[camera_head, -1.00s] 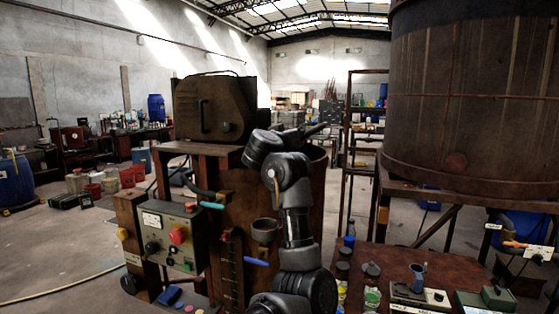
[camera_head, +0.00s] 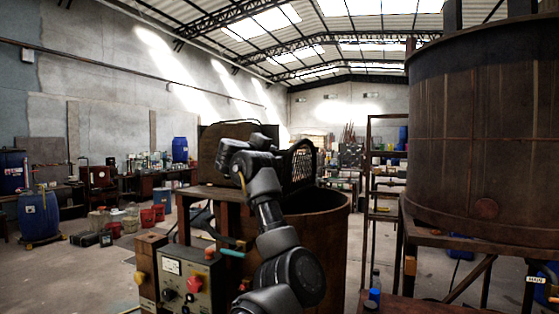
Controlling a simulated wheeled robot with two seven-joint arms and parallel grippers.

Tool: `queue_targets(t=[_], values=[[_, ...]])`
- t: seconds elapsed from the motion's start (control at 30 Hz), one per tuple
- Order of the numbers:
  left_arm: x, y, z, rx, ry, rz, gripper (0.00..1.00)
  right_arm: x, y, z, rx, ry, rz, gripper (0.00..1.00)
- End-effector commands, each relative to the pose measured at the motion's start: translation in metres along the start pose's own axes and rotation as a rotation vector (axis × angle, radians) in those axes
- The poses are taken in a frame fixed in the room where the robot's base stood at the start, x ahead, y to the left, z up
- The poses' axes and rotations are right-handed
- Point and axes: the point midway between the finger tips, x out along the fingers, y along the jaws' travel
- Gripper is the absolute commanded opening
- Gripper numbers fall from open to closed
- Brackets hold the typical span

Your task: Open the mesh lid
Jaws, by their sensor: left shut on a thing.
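The mesh lid (camera_head: 301,163) is a dark perforated panel in the head view, standing raised at the back left of the rusty brown vat (camera_head: 330,225). The dark mouth of the vat shows below and to the right of it. My left gripper (camera_head: 243,155) is just left of the lid, in front of the dark motor housing (camera_head: 208,145). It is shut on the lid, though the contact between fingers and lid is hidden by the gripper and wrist. My right gripper is not in view.
A control box (camera_head: 188,284) with a red button stands at the vat's front left. A large rusty tank (camera_head: 480,130) on a stand fills the right. A shelf rack (camera_head: 385,190) stands behind. Open floor lies to the left.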

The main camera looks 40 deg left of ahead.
Motion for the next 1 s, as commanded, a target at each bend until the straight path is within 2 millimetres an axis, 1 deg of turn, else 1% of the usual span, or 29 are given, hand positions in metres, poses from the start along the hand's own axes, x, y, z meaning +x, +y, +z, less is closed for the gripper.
queue_targets(t=[0.1,0.33,0.5,0.9,0.93,1.0], values=[[0.0,-0.002,-0.012,-0.06,0.001,0.003,0.0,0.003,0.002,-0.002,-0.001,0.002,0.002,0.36],[0.0,-0.006,-0.025,-0.138,0.002,0.003,0.0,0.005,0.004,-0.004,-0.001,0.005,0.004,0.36],[0.0,-0.008,-0.029,-0.16,0.001,0.004,0.0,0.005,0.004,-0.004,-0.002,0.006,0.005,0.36],[0.0,-0.007,-0.029,-0.163,0.002,0.004,0.0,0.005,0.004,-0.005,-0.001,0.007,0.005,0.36],[0.0,-0.007,-0.029,-0.163,0.002,0.004,0.24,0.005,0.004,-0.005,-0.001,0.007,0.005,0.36],[0.0,-0.008,-0.029,-0.164,0.002,0.004,0.33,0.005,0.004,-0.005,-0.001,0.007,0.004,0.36]])
